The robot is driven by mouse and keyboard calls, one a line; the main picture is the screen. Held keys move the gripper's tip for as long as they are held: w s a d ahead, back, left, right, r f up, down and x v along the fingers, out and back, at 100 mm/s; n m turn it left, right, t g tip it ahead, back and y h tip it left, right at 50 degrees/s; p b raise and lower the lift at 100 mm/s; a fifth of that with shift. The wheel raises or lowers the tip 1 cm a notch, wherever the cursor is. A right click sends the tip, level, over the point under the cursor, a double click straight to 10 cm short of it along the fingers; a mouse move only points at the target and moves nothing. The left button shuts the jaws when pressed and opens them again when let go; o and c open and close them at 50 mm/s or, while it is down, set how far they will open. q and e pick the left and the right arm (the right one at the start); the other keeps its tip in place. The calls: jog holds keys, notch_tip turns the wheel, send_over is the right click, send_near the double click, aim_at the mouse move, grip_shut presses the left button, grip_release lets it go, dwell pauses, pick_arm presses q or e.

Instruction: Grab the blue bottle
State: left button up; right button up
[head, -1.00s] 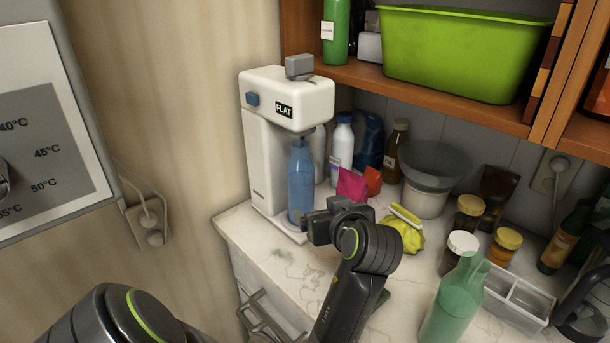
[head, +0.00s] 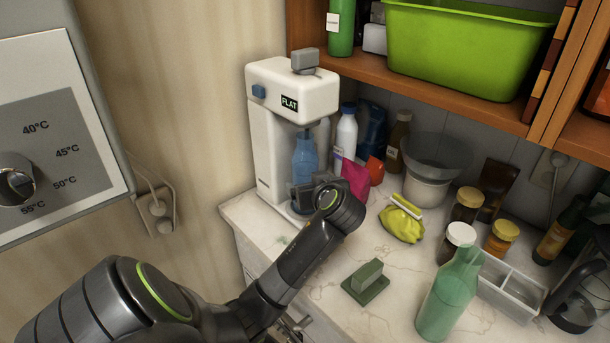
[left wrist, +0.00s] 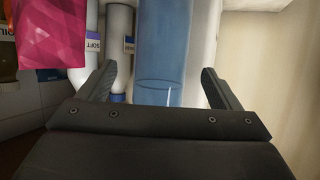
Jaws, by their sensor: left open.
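The blue bottle (head: 305,160) is translucent and stands upright under the spout of a white dispenser (head: 292,88) marked FLAT. My left gripper (head: 312,192) is in front of the bottle's lower part and hides it in the head view. In the left wrist view the blue bottle (left wrist: 162,60) rises between the two open fingers of the left gripper (left wrist: 160,90), with a gap on the left side. I cannot tell how deep the bottle sits between the fingers. My right gripper is not in view.
A pink packet (head: 355,178) and a white bottle (head: 346,135) stand close to the right of the dispenser. A shelf (head: 440,100) overhangs the counter.

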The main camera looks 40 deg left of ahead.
aim_at(305, 177)
pick_arm(q)
jog(key=p+x, duration=0.2)
jog(key=x, duration=0.3)
jog(key=shift+a+r, duration=0.1)
jog(key=shift+a, duration=0.15)
jog(key=shift+w+a, duration=0.1)
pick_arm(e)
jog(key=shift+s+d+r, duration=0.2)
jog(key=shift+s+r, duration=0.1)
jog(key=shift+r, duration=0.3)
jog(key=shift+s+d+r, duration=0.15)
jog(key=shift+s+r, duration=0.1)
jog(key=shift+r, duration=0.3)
pick_arm(q)
jog(key=shift+c, duration=0.4)
jog(key=c, duration=1)
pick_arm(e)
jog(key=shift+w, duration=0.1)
pick_arm(q)
jog(key=shift+r+p, duration=0.1)
jog(key=shift+p, duration=0.2)
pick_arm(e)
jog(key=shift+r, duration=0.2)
